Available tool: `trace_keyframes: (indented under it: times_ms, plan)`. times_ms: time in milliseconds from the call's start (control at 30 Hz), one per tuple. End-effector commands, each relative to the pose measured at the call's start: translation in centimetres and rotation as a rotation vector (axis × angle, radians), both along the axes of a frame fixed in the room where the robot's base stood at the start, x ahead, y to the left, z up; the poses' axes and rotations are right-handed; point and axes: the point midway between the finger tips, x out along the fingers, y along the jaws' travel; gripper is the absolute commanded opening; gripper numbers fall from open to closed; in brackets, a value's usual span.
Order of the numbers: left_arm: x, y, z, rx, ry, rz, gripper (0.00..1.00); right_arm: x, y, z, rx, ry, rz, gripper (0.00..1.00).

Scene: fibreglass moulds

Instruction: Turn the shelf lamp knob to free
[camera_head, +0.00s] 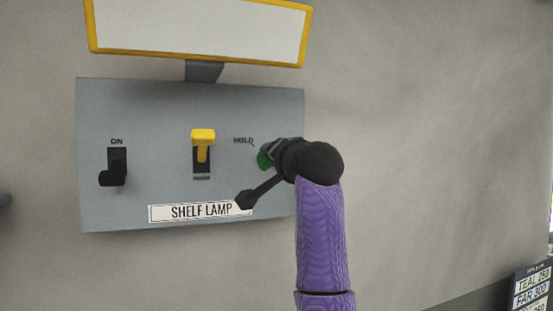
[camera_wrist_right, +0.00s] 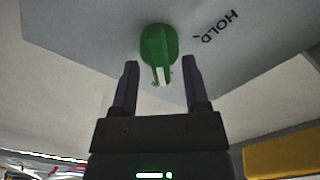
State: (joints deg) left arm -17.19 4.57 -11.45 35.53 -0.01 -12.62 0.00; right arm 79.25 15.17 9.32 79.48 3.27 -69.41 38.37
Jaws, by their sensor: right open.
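The shelf lamp panel (camera_head: 150,190) is a grey plate on the wall, with a SHELF LAMP label (camera_head: 185,213). Its green knob (camera_head: 264,160) is at the right, beside the word HOLD, and is mostly hidden behind my right gripper in the head view. In the right wrist view the green knob (camera_wrist_right: 158,50) shows a white pointer mark. My right gripper (camera_wrist_right: 160,75) is open, its two dark fingers on either side of the knob's near end. I cannot tell whether they touch it. A FREE mark is not visible. My left gripper is not in view.
The panel also carries a black ON switch (camera_head: 114,167) at left and a yellow lever (camera_head: 203,146) in the middle. A yellow-framed white board (camera_head: 200,30) is above. A dark sign (camera_head: 531,288) stands at lower right. The wall to the right is bare.

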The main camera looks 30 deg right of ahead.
Motion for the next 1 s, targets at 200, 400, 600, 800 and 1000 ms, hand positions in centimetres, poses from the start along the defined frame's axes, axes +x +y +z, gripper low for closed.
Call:
trace_keyframes:
  times_ms: [200,400,600,800,1000]
  plan:
    - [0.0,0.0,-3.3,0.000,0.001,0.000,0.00,-3.8,0.9,-0.6,-0.002,-0.008,0.000,0.59]
    - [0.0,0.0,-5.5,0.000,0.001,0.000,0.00,-8.2,2.0,-0.4,-0.001,-0.005,-0.001,0.59]
    - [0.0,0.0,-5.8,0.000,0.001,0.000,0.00,-9.7,2.3,-0.1,0.000,-0.001,-0.001,0.59]
    - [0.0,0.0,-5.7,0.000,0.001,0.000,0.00,-9.6,2.3,0.0,0.000,0.000,0.000,0.59]
    - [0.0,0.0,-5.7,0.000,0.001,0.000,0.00,-9.6,2.3,0.0,0.000,0.000,0.000,0.59]
